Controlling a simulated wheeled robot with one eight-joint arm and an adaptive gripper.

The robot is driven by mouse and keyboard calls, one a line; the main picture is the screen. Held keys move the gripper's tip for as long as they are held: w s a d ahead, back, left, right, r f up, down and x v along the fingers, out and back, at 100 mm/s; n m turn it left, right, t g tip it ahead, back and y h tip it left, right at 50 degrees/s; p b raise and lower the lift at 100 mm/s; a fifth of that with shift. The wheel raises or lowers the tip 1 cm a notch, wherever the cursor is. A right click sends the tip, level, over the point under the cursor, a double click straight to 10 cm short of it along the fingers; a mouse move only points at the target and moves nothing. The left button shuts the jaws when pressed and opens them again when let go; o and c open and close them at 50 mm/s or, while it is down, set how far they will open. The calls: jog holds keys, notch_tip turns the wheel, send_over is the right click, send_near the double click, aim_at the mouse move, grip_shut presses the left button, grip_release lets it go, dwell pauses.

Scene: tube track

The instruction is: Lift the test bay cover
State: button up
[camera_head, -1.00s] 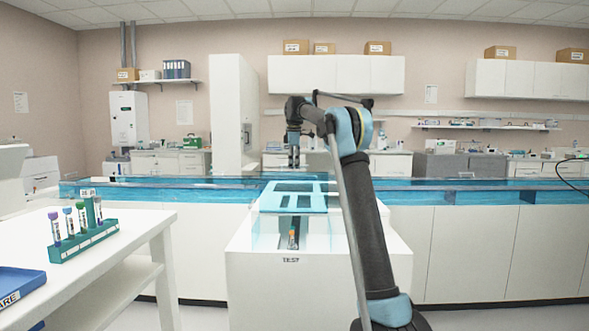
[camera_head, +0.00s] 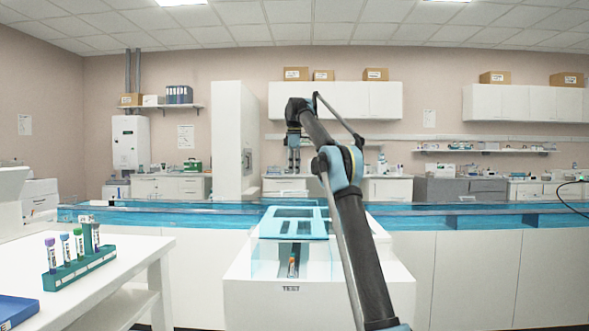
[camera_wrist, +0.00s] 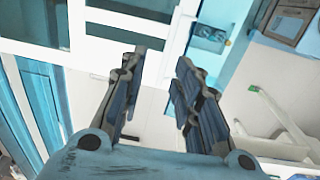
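The bay sits on a white block labelled TEST. A tube (camera_head: 291,266) with an orange part stands inside the bay. My gripper (camera_head: 293,168) hangs pointing down, above the cover in the head view and apart from it. In the wrist view my gripper (camera_wrist: 161,58) has its two fingers spread with nothing between them. A white-barred panel with blue parts (camera_wrist: 128,30) shows beyond the fingertips, probably the cover.
A blue tube track (camera_head: 440,215) runs across behind the bay. A white table (camera_head: 120,290) at left holds a green rack (camera_head: 80,268) with several capped tubes and a blue tray (camera_head: 15,310). A white pillar (camera_head: 232,140) stands behind the track.

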jog(key=shift+r, duration=0.7)
jog(key=shift+s, duration=0.1)
jog(key=s+d+m, duration=0.5)
jog(key=s+d, duration=0.3)
jog(key=s, duration=0.3)
jog(key=s+d+f+m, duration=0.2)
jog(key=s+d+f, duration=0.15)
jog(key=s, duration=0.45)
jog(key=s+d+f+m, duration=0.25)
jog(key=s+f, duration=0.25)
jog(key=s, duration=0.4)
jog(key=s+d+f+m, duration=0.2)
jog(key=s+f, duration=0.8)
jog(key=f, duration=0.1)
jog(key=s+d+f+m+t, duration=0.1)
jog(key=s+d+f+m, duration=0.1)
jog(key=s+f, duration=0.8)
jog(key=s+d+f+m, duration=0.2)
jog(key=s+f+m, duration=0.1)
jog(key=s+f, duration=0.7)
notch_tip(320, 180, down, 4)
jog(key=shift+s+d+r+m+t, duration=0.1)
jog(key=shift+s+d+m+t, duration=0.2)
jog(key=shift+s+m, duration=0.1)
jog(key=shift+o, duration=0.4)
jog(key=shift+s+f, duration=0.2)
jog(key=shift+f, duration=0.05)
